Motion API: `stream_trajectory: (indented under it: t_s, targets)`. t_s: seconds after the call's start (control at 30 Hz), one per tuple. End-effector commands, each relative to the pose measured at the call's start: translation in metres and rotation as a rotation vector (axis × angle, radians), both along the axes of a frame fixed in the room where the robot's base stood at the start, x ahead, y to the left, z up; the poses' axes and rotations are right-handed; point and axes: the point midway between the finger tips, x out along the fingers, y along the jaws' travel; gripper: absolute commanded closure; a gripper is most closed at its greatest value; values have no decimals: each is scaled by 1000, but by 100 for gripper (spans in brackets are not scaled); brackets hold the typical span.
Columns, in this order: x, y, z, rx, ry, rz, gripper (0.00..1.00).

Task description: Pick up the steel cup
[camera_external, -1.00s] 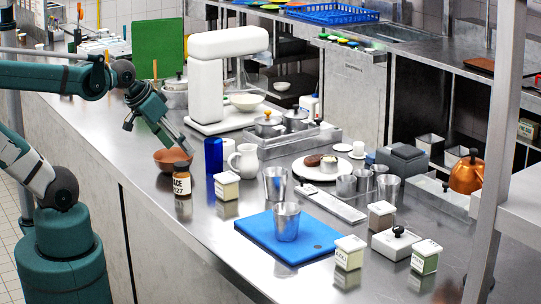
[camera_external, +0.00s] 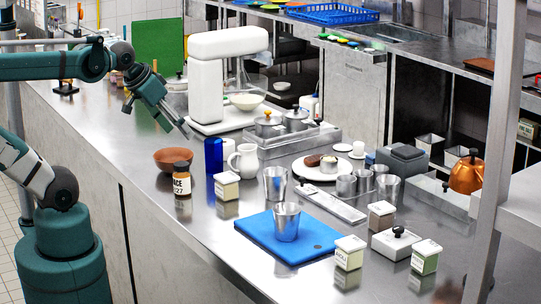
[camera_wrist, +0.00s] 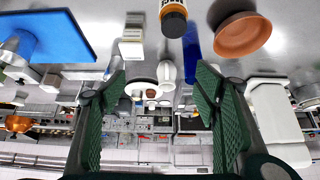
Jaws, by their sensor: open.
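A steel cup (camera_external: 285,222) stands upright on the blue board (camera_external: 262,238) in the external view. A second steel cup (camera_external: 275,184) stands on the counter just behind it, and more steel cups (camera_external: 388,188) stand to the right. My gripper (camera_external: 185,131) is open and empty above the counter, past the brown bowl (camera_external: 173,159) and well left of the cups. In the wrist view my gripper (camera_wrist: 160,80) shows two spread green fingers with nothing held between them. A steel cup (camera_wrist: 17,48) is at the upper left there, by the blue board (camera_wrist: 60,38).
A labelled brown jar (camera_external: 182,181), a blue cylinder (camera_external: 213,156), a white pitcher (camera_external: 244,160) and a labelled box (camera_external: 227,186) stand between my gripper and the board. A white mixer (camera_external: 207,90) stands behind. The counter's front left is clear.

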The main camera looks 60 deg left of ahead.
Motion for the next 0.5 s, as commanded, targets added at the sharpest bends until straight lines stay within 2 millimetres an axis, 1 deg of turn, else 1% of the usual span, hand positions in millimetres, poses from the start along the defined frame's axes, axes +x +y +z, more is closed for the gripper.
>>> stream_trajectory:
  t_s: [0.5]
  targets:
    - [22,-19,-11,-41,25,-107,39]
